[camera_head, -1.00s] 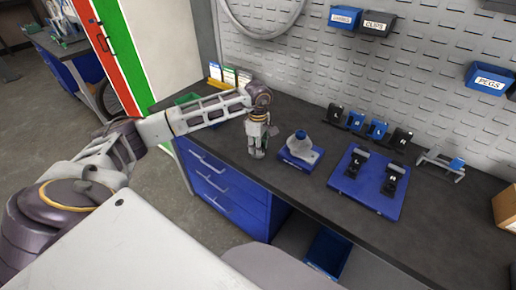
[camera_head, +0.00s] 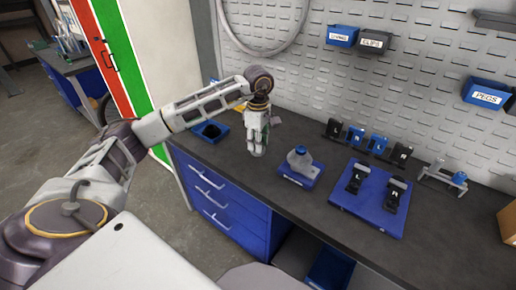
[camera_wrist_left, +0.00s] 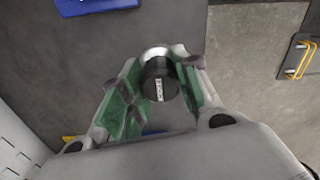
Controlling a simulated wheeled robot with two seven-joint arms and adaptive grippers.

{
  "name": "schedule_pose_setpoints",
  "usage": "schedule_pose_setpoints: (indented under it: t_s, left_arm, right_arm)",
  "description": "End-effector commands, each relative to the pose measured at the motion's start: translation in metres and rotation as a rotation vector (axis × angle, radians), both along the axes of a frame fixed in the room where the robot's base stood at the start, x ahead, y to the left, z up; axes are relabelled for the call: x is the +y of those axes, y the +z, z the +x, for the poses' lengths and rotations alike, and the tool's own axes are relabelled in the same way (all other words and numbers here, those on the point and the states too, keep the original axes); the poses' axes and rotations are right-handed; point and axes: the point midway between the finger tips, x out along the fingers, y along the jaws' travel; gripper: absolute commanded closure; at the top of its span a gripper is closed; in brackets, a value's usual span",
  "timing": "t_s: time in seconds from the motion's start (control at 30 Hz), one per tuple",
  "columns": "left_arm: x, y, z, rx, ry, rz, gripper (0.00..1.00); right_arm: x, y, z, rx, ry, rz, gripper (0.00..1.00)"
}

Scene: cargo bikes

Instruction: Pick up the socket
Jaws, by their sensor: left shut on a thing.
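The socket (camera_wrist_left: 160,85), a dark cylinder with a silver rim and a small white label, sits between the green-padded fingers in the left wrist view. My left gripper (camera_wrist_left: 150,95) is shut on it. In the head view my left gripper (camera_head: 257,150) points down over the left part of the workbench, left of a blue stand. The socket is not clearly visible there; the fingers hide it. I cannot tell its exact height above the bench. My right gripper is not in view.
A blue stand (camera_head: 292,177) holds a grey-blue rounded part. A blue board (camera_head: 369,216) with black clamps lies to its right. A blue tray (camera_head: 213,138) with a dark round opening is left of the gripper. Dark bench top (camera_head: 450,215) is clear at front right.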

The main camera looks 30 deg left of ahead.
Motion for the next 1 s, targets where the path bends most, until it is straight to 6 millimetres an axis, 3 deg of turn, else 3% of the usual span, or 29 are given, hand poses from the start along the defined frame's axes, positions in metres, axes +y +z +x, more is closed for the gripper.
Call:
schedule_pose_setpoints:
  t_s: [0.27, 0.67, 1.0]
  left_arm:
    - [0.000, 0.003, 0.000, 0.000, 0.000, 0.000, 0.94]
    - [0.000, 0.005, 0.001, -0.001, 0.000, 0.000, 0.94]
    - [0.002, 0.036, 0.010, -0.002, 0.003, -0.001, 0.94]
  right_arm:
    - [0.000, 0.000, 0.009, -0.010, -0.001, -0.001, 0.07]
    - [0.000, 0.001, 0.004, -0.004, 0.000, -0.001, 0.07]
    - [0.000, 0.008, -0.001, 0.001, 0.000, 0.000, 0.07]
